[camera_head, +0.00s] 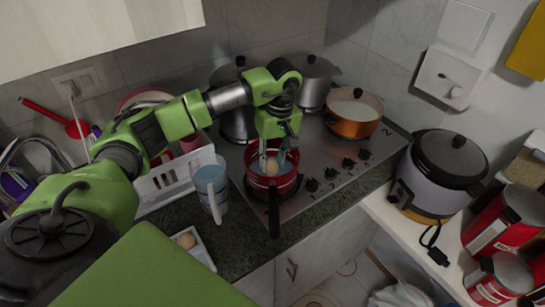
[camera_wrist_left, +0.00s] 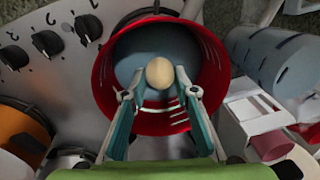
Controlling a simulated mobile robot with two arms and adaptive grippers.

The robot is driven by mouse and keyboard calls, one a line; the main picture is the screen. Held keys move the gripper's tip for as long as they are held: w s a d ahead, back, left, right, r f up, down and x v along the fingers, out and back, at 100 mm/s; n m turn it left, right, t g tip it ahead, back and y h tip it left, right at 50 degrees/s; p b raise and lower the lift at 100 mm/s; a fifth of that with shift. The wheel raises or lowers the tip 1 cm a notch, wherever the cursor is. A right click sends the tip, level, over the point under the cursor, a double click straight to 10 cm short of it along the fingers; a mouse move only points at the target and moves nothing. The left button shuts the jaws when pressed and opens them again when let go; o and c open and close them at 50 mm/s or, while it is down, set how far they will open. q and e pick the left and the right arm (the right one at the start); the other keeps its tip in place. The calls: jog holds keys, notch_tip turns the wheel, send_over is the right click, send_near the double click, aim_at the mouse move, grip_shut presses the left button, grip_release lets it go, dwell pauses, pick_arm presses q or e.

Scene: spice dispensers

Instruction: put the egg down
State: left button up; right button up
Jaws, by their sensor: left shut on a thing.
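My left gripper (camera_head: 275,157) points down into a red pot (camera_head: 262,187) at the front of the stove. In the left wrist view its two teal fingers (camera_wrist_left: 158,88) are shut on a pale egg (camera_wrist_left: 159,73). The egg also shows between the fingers in the head view (camera_head: 271,167). It is within the outline of the red pot (camera_wrist_left: 103,80), over blue-grey contents that look like water. I cannot tell whether the egg touches them. My right gripper is not in view.
The pot's black handle (camera_head: 274,212) points toward the front. A second egg (camera_head: 186,240) sits in a pale tray on the counter. A blue-grey jug (camera_head: 211,183) stands left of the stove. An orange pot (camera_head: 352,128) and grey pots (camera_head: 316,84) stand behind.

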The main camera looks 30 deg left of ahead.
pick_arm(q)
jog(key=shift+f, duration=0.15)
jog(key=o, duration=1.1)
jog(key=shift+r, duration=0.3)
jog(key=r+b, duration=0.1)
jog(key=r, duration=0.1)
jog(key=r+b, duration=0.1)
jog(key=r, duration=0.1)
jog(key=r+b, duration=0.1)
jog(key=r, duration=0.1)
jog(key=shift+w+d+r, duration=0.25)
jog(key=shift+w+r, duration=0.1)
jog(key=shift+w+d+r, duration=0.1)
jog(key=shift+d+r, duration=0.05)
jog(key=shift+r, duration=2.35)
